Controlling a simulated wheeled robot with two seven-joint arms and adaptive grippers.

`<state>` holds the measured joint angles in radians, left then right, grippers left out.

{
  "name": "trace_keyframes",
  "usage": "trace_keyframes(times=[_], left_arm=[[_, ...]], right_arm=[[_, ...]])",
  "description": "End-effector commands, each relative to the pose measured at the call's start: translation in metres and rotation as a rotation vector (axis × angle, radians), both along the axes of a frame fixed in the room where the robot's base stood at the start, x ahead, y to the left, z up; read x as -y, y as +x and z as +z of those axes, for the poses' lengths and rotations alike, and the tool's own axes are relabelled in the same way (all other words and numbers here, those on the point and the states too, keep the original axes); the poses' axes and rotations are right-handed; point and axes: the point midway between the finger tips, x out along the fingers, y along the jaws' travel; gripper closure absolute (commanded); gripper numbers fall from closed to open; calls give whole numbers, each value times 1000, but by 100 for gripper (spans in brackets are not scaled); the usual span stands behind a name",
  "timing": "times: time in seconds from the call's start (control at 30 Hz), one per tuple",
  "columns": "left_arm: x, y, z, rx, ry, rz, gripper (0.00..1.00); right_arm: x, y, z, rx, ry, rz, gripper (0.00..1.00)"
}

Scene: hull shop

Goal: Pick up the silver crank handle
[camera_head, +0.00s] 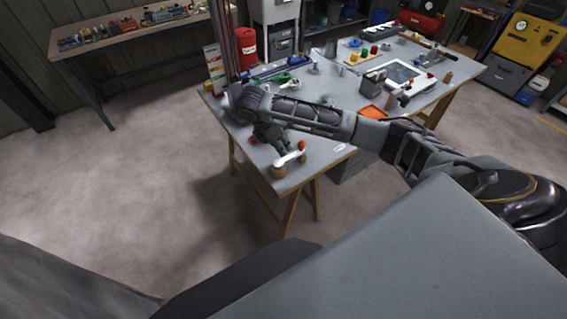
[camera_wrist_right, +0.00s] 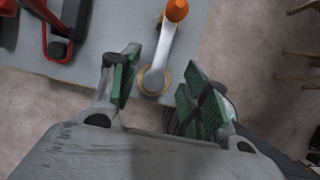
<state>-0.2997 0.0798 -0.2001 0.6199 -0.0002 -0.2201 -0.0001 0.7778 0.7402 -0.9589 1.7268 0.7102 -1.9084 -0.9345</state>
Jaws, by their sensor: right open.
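The silver crank handle (camera_head: 290,158) lies near the close left corner of the workbench, with an orange knob at one end and a round wooden piece (camera_head: 279,171) under the other. In the right wrist view, the silver crank handle (camera_wrist_right: 163,47) points away, its wooden end showing between the fingers. My right gripper (camera_head: 281,148) is just above and beside the handle in the head view. In the wrist view, the right gripper (camera_wrist_right: 158,78) is open, with green pads apart on either side of the handle's near end. Whether they touch it is unclear. My left gripper is out of view.
The workbench (camera_head: 330,145) carries an orange tray (camera_head: 372,112), a white tablet-like panel (camera_head: 402,72) and several tools farther back. A red-and-black tool (camera_wrist_right: 45,35) lies left of the handle in the wrist view. The floor left of the bench is clear.

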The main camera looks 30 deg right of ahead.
Motion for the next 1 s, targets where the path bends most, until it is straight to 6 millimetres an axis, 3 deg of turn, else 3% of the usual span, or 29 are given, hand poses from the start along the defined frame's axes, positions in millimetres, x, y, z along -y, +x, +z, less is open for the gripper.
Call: trace_keyframes(times=[0.5,1.0], left_arm=[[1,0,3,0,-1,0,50],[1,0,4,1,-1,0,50]], right_arm=[[23,1,-56,0,-1,0,54],[26,1,-61,0,-1,0,54]])
